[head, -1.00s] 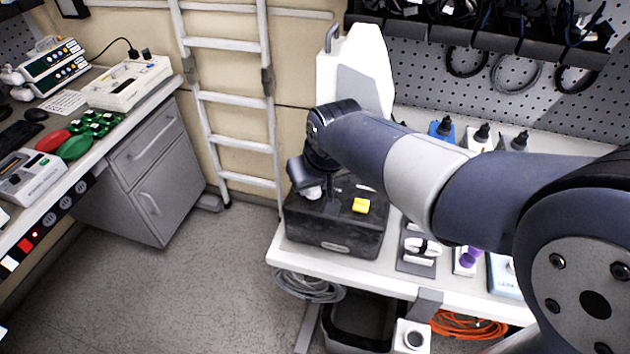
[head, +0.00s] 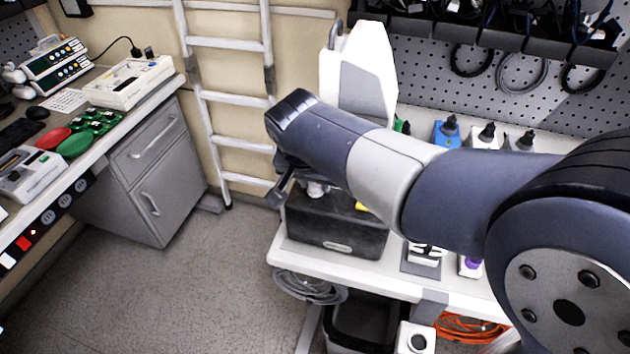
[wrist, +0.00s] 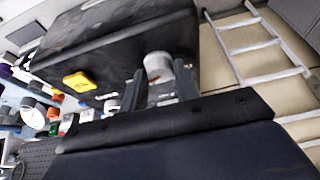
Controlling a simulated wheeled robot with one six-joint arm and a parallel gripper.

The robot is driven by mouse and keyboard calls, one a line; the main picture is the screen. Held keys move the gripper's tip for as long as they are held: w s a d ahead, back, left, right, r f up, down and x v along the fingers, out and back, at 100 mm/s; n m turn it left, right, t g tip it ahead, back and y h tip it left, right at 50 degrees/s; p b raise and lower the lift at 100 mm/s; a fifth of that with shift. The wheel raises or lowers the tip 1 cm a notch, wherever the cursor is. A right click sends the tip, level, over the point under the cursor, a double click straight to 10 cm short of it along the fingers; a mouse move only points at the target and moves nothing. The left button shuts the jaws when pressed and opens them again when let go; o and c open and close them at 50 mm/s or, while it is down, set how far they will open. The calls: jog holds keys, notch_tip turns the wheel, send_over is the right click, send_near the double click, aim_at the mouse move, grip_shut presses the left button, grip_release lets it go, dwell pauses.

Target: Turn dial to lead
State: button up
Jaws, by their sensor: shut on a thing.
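A black box (head: 335,235) stands at the left end of the white bench; its dark face fills the upper middle of the wrist view (wrist: 110,45). A pale grey-white round dial (wrist: 158,64) with a small red mark sits on that face. My gripper (wrist: 160,78) is shut on the dial, one dark finger on each side. In the head view my arm covers most of the gripper, and only a bit of the white dial (head: 316,189) shows below it. No label around the dial is readable.
A yellow button (wrist: 77,81) is on the same box face, partly hidden by my arm in the head view. A tall white unit (head: 358,75) stands behind the box. Several bottles (head: 447,132) stand to the right. A ladder (head: 230,95) leans left; the floor there is clear.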

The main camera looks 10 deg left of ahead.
dwell(0.5)
jog(key=o, duration=1)
jog(key=v, duration=1)
jog(key=shift+s+a+r, duration=0.1)
jog(key=shift+r, duration=0.3)
jog(key=shift+f, duration=0.1)
jog(key=x, duration=1)
jog(key=shift+f, duration=0.35)
